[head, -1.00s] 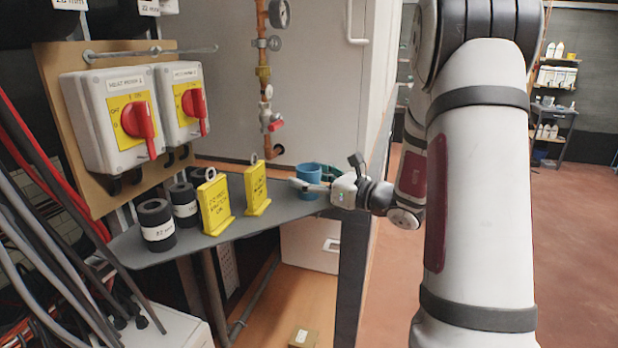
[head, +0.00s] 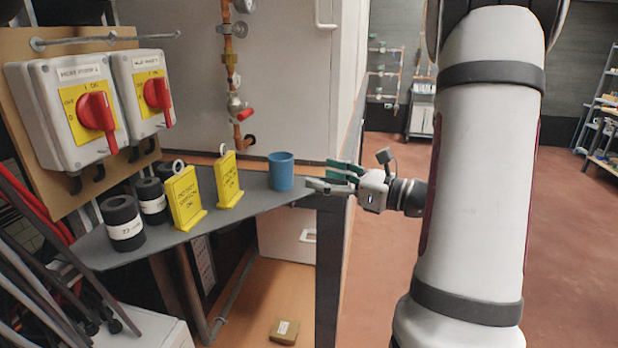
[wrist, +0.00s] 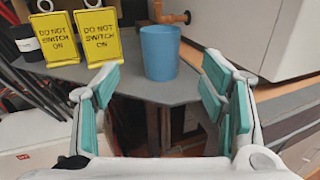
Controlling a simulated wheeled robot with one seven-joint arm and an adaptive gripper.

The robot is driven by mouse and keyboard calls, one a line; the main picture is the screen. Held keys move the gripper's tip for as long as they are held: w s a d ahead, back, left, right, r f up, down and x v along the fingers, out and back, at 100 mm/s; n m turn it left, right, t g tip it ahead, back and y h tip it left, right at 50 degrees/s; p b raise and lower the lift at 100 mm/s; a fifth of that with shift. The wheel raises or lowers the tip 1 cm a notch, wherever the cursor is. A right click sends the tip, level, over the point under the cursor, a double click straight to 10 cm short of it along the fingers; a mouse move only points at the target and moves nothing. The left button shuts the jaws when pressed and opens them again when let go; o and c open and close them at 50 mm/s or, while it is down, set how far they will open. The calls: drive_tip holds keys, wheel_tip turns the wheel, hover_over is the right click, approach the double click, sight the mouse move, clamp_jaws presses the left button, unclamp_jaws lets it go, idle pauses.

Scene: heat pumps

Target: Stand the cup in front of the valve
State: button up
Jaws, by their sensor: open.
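The blue cup (head: 281,171) stands upright on the grey shelf (head: 262,196), near its right end. My gripper (head: 330,178) is to the right of the cup at the shelf's end, open and empty, its fingers pointing toward the cup. In the wrist view the cup (wrist: 160,52) stands ahead, between the two open fingers (wrist: 165,95) and beyond their tips. The valve with a red handle (head: 240,110) is on the copper pipe at the wall, above and to the left of the cup.
Two yellow "do not switch on" tags (head: 185,198) (head: 229,180) stand left of the cup. Black rolls (head: 122,222) are further left, below two switch boxes with red handles (head: 97,110). A small box (head: 285,331) lies below the shelf. Open floor is at right.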

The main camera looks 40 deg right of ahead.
drive_tip(key=s+a+n+g+y, duration=0.1)
drive_tip(key=s+a+n+g, duration=0.3)
drive_tip(key=a, duration=0.4)
drive_tip(key=s+a+n+g+y, duration=0.1)
drive_tip(key=a+n+g, duration=0.3)
drive_tip(key=a+n, duration=0.35)
drive_tip(key=s+a+n+g+y, duration=0.25)
drive_tip(key=a+n+g, duration=0.2)
drive_tip(key=a, duration=0.45)
drive_tip(key=s+a+n+g+h, duration=0.2)
drive_tip(key=s+n+h, duration=0.4)
drive_tip(key=s+n, duration=0.25)
drive_tip(key=d+r+n+t+h, duration=0.1)
drive_tip(key=n, duration=0.1)
drive_tip(key=n+t+h, duration=0.1)
drive_tip(key=n+h, duration=0.1)
drive_tip(key=n, duration=0.1)
drive_tip(key=d+r+n+t+h, duration=0.1)
drive_tip(key=n, duration=0.2)
drive_tip(key=shift+s+d+r+h, duration=0.2)
drive_tip(key=shift+d+r+h, duration=0.1)
drive_tip(key=shift+r+h, duration=0.05)
drive_tip(key=shift+c, duration=0.5)
